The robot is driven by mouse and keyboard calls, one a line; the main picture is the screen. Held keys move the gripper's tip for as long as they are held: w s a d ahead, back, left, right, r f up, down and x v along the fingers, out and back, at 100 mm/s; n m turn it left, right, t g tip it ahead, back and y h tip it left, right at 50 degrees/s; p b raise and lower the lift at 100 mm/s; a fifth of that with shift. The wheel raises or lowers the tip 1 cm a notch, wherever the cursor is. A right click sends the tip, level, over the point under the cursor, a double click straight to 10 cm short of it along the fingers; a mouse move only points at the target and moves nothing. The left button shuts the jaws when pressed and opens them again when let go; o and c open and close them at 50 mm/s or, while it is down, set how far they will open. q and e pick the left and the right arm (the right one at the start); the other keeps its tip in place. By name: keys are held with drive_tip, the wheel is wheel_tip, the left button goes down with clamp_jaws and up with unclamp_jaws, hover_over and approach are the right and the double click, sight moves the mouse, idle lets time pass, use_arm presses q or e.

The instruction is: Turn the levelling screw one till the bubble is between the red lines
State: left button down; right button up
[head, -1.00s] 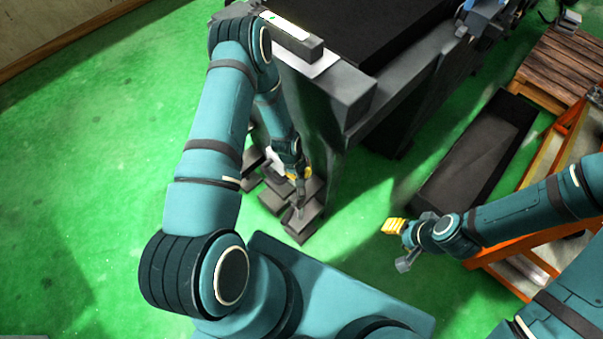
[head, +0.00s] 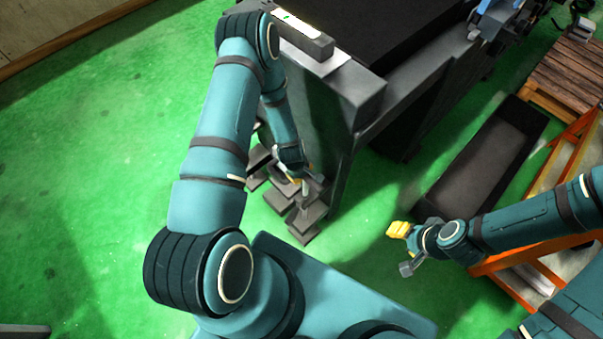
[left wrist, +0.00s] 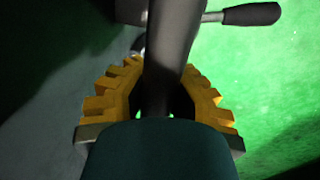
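A levelling screw (head: 306,192) stands at the machine's near foot, above a dark grey foot block (head: 304,232). My left gripper (head: 299,179) is down at the screw. In the left wrist view its yellow fingers (left wrist: 164,84) lie on both sides of a dark upright shaft (left wrist: 172,48). Narrow gaps show beside the shaft; I cannot tell whether the fingertips press on it. A cross bar with a black handle (left wrist: 250,14) sits beyond. The level (head: 297,24) on the machine top shows a green spot; its red lines are too small to see. My right gripper (head: 398,230) hangs empty over the floor.
The grey machine (head: 365,95) stands right of my left arm. A long black tray (head: 485,160) lies on the green floor, with a wooden pallet (head: 570,70) and an orange frame (head: 555,180) to its right.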

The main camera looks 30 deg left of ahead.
use_arm(q)
drive_tip(key=shift+d, duration=0.35)
drive_tip(key=c, duration=0.8)
unclamp_jaws()
drive_tip(key=shift+r, duration=0.1)
drive_tip(key=shift+o, duration=0.3)
drive_tip(key=shift+a, duration=0.15)
wheel_tip(320, 180, up, 12)
drive_tip(key=s, duration=0.2)
drive_tip(key=shift+s+a, duration=0.15)
drive_tip(key=shift+a, duration=0.15)
drive_tip(key=s+d+r+m+h, duration=0.1)
drive_tip(key=s+d+m, duration=0.3)
drive_tip(key=d+m, duration=0.2)
drive_tip(key=s+d+r+m+h, duration=0.1)
drive_tip(key=s+d+m, duration=0.3)
drive_tip(key=d, duration=0.5)
drive_tip(key=m+h, duration=0.1)
drive_tip(key=m, duration=0.1)
drive_tip(key=shift+d+r+m, duration=0.2)
drive_tip(key=shift+r+m, duration=0.1)
drive_tip(key=shift+m, duration=0.1)
